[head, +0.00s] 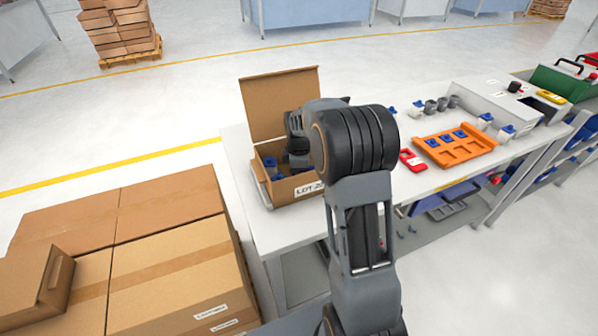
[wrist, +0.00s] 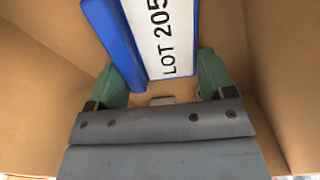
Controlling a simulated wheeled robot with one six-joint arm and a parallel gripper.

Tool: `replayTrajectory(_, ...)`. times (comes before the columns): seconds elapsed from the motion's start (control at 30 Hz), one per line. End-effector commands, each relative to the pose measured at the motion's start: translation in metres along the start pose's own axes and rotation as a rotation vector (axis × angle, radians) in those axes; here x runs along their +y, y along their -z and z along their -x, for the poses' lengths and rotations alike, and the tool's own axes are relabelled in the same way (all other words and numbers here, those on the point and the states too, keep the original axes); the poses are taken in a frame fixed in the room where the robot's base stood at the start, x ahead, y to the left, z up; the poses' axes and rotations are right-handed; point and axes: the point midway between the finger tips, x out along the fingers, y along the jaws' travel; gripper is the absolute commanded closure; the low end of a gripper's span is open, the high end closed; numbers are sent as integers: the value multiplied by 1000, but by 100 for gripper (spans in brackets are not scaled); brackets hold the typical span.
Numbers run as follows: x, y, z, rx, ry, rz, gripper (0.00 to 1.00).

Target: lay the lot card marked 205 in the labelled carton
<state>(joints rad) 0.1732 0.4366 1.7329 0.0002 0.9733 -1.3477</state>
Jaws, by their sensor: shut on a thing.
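The lot card (wrist: 168,38), white with "LOT 205" in black and a blue piece along its left side, shows in the wrist view. My gripper (wrist: 165,88) is shut on it, with a green finger pad at each side of its lower end. Brown cardboard walls of the carton (wrist: 285,90) surround card and gripper. In the head view the open carton (head: 284,192) stands at the table's left end, its flap raised and a partly hidden "LOT 20" label on its front. My arm's dark wrist covers its right part, and I cannot tell whether the card touches the bottom.
Blue pieces (head: 270,162) show inside the carton. To the right on the white table (head: 400,200) are a red device (head: 412,160), an orange tray (head: 455,148) with blue parts, and several small grey cups. Stacked cartons (head: 170,260) stand at the front left.

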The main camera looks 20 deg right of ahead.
Motion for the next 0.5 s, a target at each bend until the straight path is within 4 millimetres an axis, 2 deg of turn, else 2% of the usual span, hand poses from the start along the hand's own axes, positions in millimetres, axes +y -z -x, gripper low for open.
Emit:
replayTrajectory(0.33, 0, 0, -4, 0, 0, 0, 49)
replayTrajectory(0.37, 0, 0, -3, 0, 0, 0, 22)
replayTrajectory(0.5, 0, 0, -2, 0, 0, 0, 9)
